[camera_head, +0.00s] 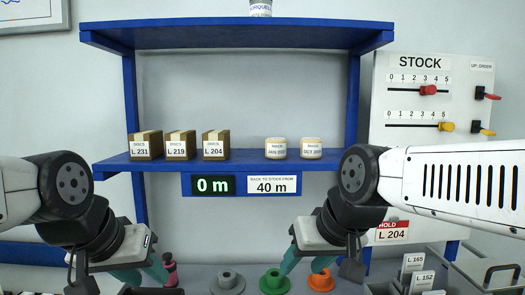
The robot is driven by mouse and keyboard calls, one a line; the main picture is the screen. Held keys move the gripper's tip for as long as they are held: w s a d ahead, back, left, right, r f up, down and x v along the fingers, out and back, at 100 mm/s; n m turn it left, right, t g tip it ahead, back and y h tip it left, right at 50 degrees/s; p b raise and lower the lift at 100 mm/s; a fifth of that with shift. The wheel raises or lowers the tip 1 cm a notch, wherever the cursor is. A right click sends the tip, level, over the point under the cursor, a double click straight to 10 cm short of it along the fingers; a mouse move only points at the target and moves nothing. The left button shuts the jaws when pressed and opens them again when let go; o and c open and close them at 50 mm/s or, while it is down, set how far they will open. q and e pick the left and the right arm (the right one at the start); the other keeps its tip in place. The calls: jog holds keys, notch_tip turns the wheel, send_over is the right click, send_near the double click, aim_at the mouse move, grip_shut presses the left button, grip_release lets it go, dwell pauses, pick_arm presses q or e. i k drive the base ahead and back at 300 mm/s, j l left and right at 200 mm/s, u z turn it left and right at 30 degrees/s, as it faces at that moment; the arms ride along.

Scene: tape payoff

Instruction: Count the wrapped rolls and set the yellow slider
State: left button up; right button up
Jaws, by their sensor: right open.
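The STOCK board (420,62) hangs on the wall at the right, with two numbered 0-to-5 scales. The yellow slider (446,126) sits at the right end of the lower scale, by the 5. The red slider (429,90) sits near 3 on the upper scale. Two small cream rolls (276,148) (311,148) with labels stand on the blue shelf; whether they are wrapped is unclear. My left gripper (142,273) is low at the left, its teal fingers apart. My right gripper (305,262) is open and low, above the green and orange spools.
Three labelled boxes, L 231 (146,146), L 219 (180,146) and L 204 (215,146), stand on the blue shelf (240,160). Below are a grey spool (227,282), a green spool (274,283) and an orange spool (321,282). Displays read 0 m (213,186) and 40 m (271,185).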

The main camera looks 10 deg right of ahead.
aim_at(448, 127)
jog(key=z, duration=1.55)
